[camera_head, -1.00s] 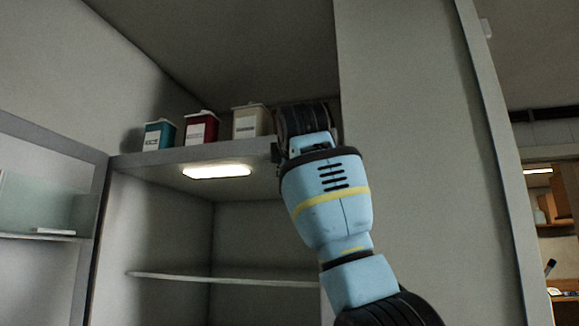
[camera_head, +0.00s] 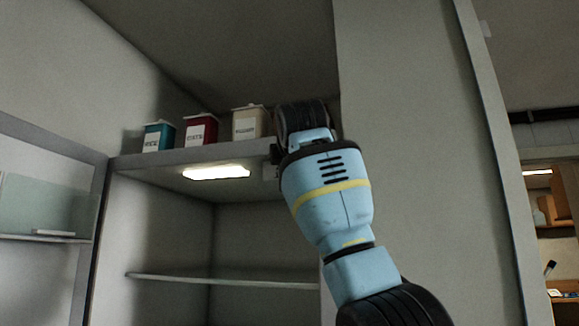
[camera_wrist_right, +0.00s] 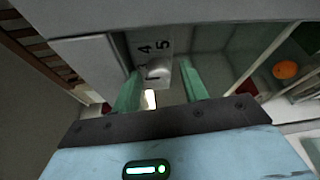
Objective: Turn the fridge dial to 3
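The fridge dial (camera_wrist_right: 158,69) is a pale rounded knob on a light grey panel (camera_wrist_right: 122,50) in the right wrist view. A small grey box (camera_head: 270,171) shows beside my arm under the top shelf. My left gripper is not in view.
A thin shelf (camera_head: 220,281) lies lower. An orange fruit (camera_wrist_right: 285,70) shows at right in the wrist view.

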